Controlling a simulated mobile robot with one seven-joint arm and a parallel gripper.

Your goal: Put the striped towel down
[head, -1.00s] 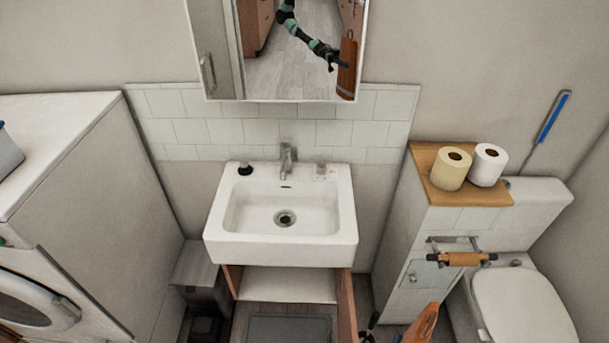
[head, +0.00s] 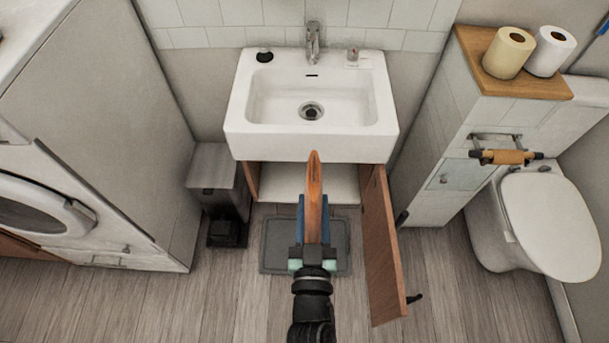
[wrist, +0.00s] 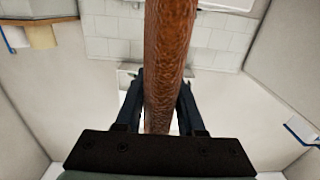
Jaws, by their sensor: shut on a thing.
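My gripper (head: 313,212) is in front of the cabinet under the sink, in the lower middle of the head view. It is shut on an orange-brown thing, which I take to be the striped towel (head: 314,190). In the wrist view the towel (wrist: 168,60) is a thick reddish-brown textured band between the two dark fingers (wrist: 160,95). I cannot make out stripes. Its lower part is hidden by the gripper.
The white sink (head: 262,140) is above an open cabinet (head: 285,185) with a bare white shelf. Its wooden door (head: 385,245) stands open at right. A grey mat (head: 275,250) lies below. A bin (head: 215,180), washer (head: 40,215) and toilet (head: 545,220) flank the floor.

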